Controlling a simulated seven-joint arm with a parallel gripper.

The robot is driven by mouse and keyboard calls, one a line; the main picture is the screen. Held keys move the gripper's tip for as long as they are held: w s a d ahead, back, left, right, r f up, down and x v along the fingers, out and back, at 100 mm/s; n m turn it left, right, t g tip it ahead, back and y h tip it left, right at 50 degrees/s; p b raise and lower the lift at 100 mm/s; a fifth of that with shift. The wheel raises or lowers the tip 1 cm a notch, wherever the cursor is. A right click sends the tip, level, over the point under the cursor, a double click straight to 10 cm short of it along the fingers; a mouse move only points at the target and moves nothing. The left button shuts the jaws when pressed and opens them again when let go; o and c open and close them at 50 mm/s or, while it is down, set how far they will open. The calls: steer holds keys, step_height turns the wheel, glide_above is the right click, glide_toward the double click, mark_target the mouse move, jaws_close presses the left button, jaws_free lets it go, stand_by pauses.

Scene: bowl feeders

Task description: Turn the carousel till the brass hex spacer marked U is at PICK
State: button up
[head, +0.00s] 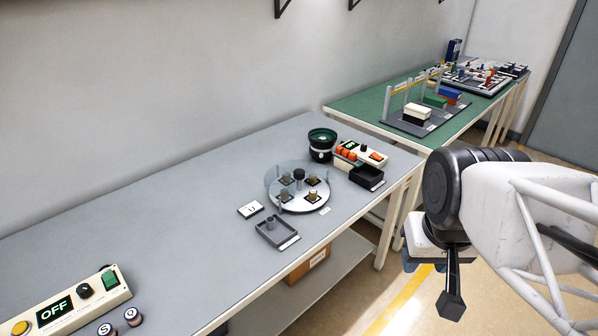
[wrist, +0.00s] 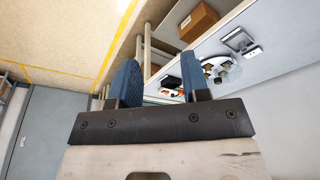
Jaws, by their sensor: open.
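The carousel (head: 298,202) is a round pale disc on the grey bench in the head view, with a dark knob (head: 299,174) at its centre. Several small brassy or grey spacers stand on dark square pads on it, such as one spacer (head: 312,180); their marks are too small to read. A white tag (head: 325,211) lies at the disc's front right; its writing is unreadable. The carousel also shows small in the wrist view (wrist: 232,74). My gripper (wrist: 158,84) is open and empty, with blue fingers, well away from the carousel. In the head view it hangs at the right, beyond the bench's front edge.
A grey tray (head: 278,235) and a white card (head: 251,209) lie near the carousel. Behind stand a black and green bowl feeder (head: 321,145), a control box (head: 361,154) and a black bin (head: 367,177). A panel reading OFF (head: 62,309) sits front left. The bench between is clear.

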steer(key=o, duration=0.4)
steer(key=shift+o, duration=0.5)
steer(key=shift+w+a+r, duration=0.1)
steer(key=shift+w+r, duration=0.15)
steer(key=shift+w, duration=0.35)
steer(key=n+g, duration=0.3)
steer(key=n, duration=0.6)
glide_above(299, 171)
steer(key=f, duration=1.5)
steer(key=shift+s+d+f, duration=0.15)
steer(key=shift+s+d, duration=0.1)
steer(key=shift+s, duration=0.15)
steer(key=shift+w+a+f, duration=0.2)
steer(key=shift+w+f, duration=0.1)
